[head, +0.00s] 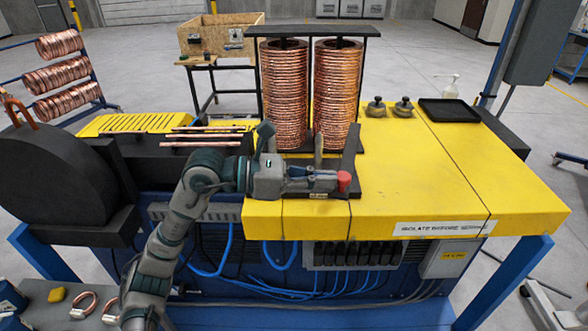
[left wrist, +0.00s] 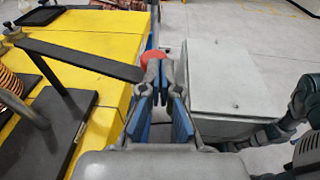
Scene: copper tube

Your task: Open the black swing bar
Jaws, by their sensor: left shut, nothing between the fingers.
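The black swing bar (head: 350,150) stands at the front of the yellow machine top, beside the copper coils. In the left wrist view the black bar (left wrist: 80,60) reaches from the upper left toward my fingers. A red knob (head: 344,181) is at its near end; it also shows just beyond my fingertips in the left wrist view (left wrist: 153,57). My left gripper (head: 328,181) is shut and empty, its tips close against the knob side of the bar. I cannot tell whether they touch. My right gripper is not in view.
Two tall copper coil stacks (head: 284,95) stand behind the bar under a black top plate (head: 313,31). Two dark knobs (head: 376,107) and a black tray (head: 450,112) lie to the right. The yellow top (head: 440,180) is clear at front right. A grey box (left wrist: 230,78) stands beside the machine.

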